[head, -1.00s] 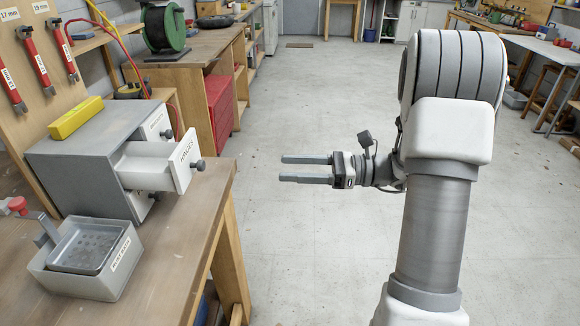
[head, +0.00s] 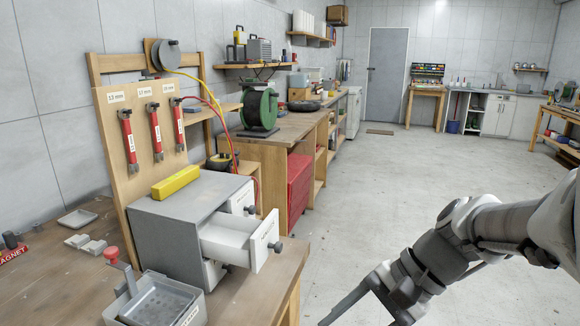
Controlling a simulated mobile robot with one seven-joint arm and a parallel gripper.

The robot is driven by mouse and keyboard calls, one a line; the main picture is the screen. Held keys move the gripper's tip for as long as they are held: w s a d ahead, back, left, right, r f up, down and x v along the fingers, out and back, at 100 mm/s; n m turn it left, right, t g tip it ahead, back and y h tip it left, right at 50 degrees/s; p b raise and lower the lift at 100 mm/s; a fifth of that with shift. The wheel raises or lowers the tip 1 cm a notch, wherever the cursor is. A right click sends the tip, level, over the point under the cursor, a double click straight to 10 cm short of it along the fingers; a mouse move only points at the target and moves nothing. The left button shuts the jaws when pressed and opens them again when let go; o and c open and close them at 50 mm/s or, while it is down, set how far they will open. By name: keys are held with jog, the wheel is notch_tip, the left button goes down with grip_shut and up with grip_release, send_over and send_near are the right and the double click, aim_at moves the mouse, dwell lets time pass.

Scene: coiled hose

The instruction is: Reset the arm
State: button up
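My gripper (head: 362,308) is at the bottom edge of the head view, right of the workbench and over the open floor. It points down and to the left, and its fingertips are partly cut off by the picture edge. The two fingers look apart, with nothing seen between them. My arm (head: 470,228) comes in from the right edge, bent low, and touches nothing in view.
The workbench (head: 262,293) at left bears a grey drawer cabinet (head: 165,232) with one drawer (head: 238,240) pulled out toward the floor side. A grey tray box (head: 160,302) stands in front. A green hose reel (head: 259,108) sits farther back. The floor (head: 370,190) is clear.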

jog(key=s+d+r+n+t+h, duration=0.3)
jog(key=s+d+n+t+h, duration=0.25)
jog(key=n+h, duration=0.3)
notch_tip(320, 180, up, 13)
jog(key=p, duration=1.3)
jog(key=shift+w+d+n+y, duration=0.15)
jog(key=shift+w+n+y, duration=0.2)
jog(key=shift+y, duration=0.1)
jog(key=shift+f, duration=0.1)
jog(key=shift+c, duration=1)
